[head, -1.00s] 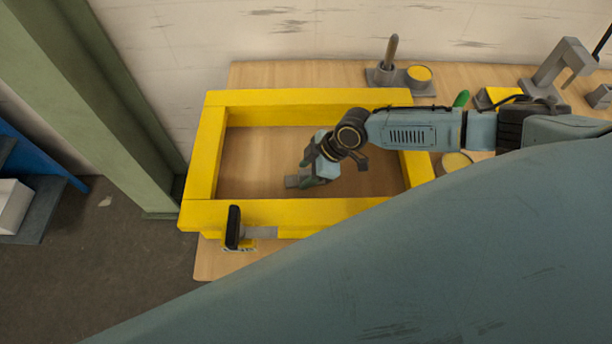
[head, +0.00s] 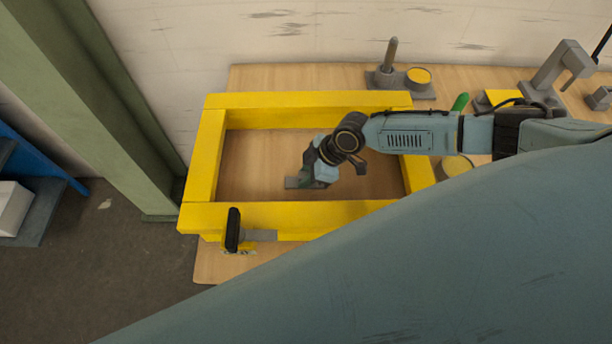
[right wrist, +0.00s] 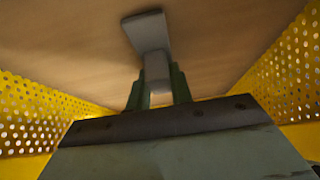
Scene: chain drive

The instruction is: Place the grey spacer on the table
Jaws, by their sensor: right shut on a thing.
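The grey spacer (right wrist: 150,40) shows in the right wrist view as a flat grey piece, with its near end between the two green fingers of my right gripper (right wrist: 158,84). In the head view the spacer (head: 291,183) is a small grey piece at the tip of my right gripper (head: 305,181), inside the yellow frame. The gripper is shut on it. The wooden table (head: 250,160) lies beneath; I cannot tell whether the spacer touches it. My left gripper is not in view.
The yellow frame (head: 205,165) surrounds the gripper, with perforated walls in the wrist view. A black-handled clamp (head: 233,230) sits on its front edge. A grey post on a base (head: 390,60), a yellow-topped round part (head: 418,76) and a grey bracket (head: 560,65) stand behind and right.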

